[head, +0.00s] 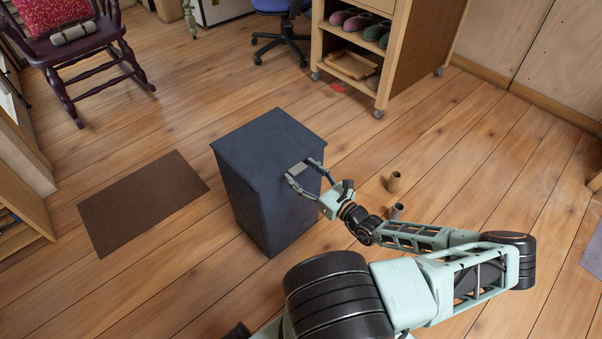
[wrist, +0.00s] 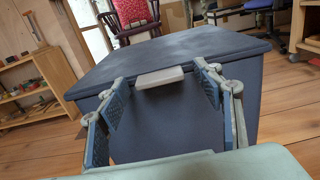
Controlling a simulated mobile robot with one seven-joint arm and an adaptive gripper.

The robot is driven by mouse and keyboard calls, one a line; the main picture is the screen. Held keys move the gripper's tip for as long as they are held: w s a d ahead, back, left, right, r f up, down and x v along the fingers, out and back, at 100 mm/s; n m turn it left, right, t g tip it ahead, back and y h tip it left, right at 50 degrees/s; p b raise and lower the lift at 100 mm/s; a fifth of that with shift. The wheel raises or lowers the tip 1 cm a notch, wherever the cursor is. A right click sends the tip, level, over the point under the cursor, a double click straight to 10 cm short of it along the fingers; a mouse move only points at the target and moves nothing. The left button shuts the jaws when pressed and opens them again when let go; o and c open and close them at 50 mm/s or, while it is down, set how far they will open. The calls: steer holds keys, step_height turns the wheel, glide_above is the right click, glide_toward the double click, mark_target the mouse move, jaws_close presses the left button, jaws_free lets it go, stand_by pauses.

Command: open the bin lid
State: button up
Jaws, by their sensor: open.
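A dark blue-grey bin (head: 262,205) stands on the wooden floor, with its flat lid (head: 262,147) closed on top. In the wrist view the lid (wrist: 175,52) fills the middle, above the bin's front wall (wrist: 180,125). A light grey handle tab (wrist: 160,77) sticks out from the lid's front edge. My gripper (head: 305,171) is at the lid's front right edge. In the wrist view my gripper (wrist: 163,95) is open, with one finger on each side of the tab. The fingers look apart from the tab; exact depth is hard to tell.
A brown mat (head: 143,200) lies left of the bin. A wheeled shelf (head: 390,50) with shoes and a dark red rocking chair (head: 85,55) stand behind. Floor around the bin is mostly clear.

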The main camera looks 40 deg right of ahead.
steer(key=shift+w, duration=0.4)
steer(key=shift+c, duration=0.4)
jaws_close()
steer(key=shift+r, duration=0.15)
